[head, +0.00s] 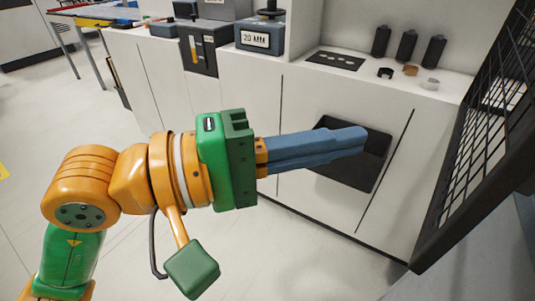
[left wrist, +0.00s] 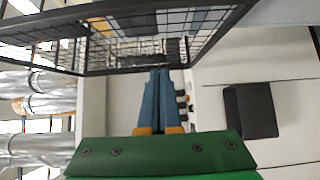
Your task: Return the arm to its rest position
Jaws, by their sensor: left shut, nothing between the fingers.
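My left arm comes in from the left in the head view, orange and green. Its left gripper (head: 363,139) has long blue fingers lying together, shut and empty, pointing right. The fingers appear in front of a black recessed bin in the white cabinet front; I cannot tell how far apart they are. In the left wrist view the shut blue fingers (left wrist: 163,72) point towards a black wire mesh frame. My right gripper is in neither view.
The white cabinet (head: 250,95) carries a box marked 20 MM (head: 259,39) and several dark cylinders (head: 407,46). The black bin (head: 345,173) is set in its front. A black mesh panel (head: 485,110) stands at the right. Pale floor (head: 110,245) lies open at left.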

